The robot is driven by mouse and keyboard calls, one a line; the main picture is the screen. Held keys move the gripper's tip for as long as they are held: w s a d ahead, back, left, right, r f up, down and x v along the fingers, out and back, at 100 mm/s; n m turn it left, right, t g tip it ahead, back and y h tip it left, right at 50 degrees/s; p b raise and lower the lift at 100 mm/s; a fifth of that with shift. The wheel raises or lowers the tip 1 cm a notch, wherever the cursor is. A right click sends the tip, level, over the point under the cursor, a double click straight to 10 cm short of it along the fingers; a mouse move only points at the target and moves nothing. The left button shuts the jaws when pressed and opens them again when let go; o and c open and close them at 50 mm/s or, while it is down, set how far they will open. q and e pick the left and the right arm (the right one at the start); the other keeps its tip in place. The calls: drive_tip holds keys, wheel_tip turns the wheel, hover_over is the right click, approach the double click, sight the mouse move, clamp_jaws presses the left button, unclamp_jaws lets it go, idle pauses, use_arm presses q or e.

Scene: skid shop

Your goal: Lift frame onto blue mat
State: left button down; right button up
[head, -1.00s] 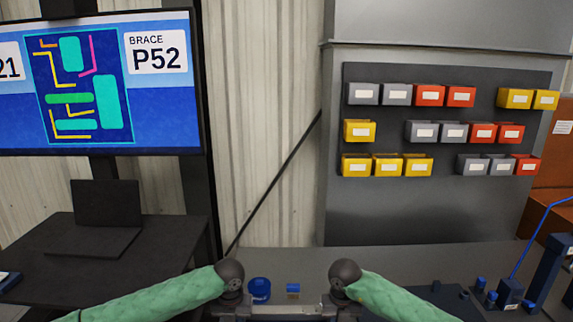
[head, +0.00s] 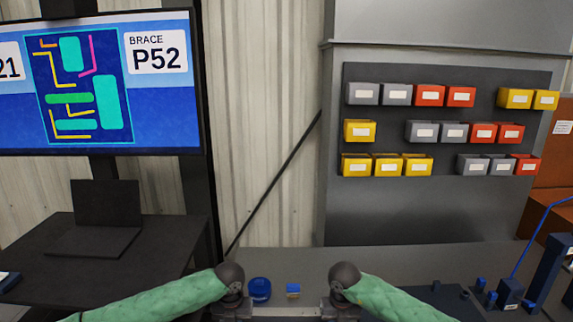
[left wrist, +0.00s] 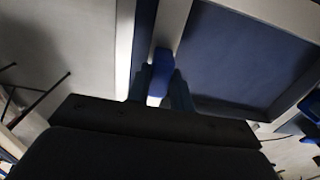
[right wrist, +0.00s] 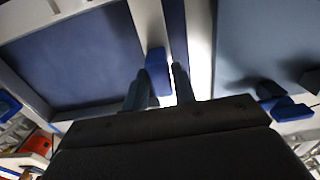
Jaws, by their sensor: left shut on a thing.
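A pale metal frame (head: 290,312) spans between my grippers at the bottom of the head view. Its left bar (left wrist: 172,22) runs between the fingers of my left gripper (left wrist: 162,88), which is shut on it beside a blue block (left wrist: 162,70). My right gripper (right wrist: 160,88) is at the frame's right bar (right wrist: 147,22), its fingers apart with a gap around another blue block (right wrist: 156,72). A dark blue surface, seemingly the mat (left wrist: 245,60), shows inside the frame and as a strip outside both bars. Whether the frame touches it is unclear.
A round blue container (head: 259,289) and a small blue box (head: 293,290) stand beyond the frame. Dark fixtures with blue parts (head: 508,296) stand at the right. A laptop (head: 105,215) sits on the left table. Bins (head: 429,95) hang at the back.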

drive_tip(key=o, duration=0.3)
drive_tip(key=shift+o, duration=0.4)
use_arm(q)
drive_tip(key=c, duration=1.2)
unclamp_jaws()
drive_tip(key=shift+o, duration=0.4)
drive_tip(key=shift+r, duration=0.15)
use_arm(e)
drive_tip(key=shift+r, duration=0.15)
use_arm(q)
drive_tip(key=shift+r, duration=3.35)
use_arm(e)
drive_tip(key=shift+r, duration=3.35)
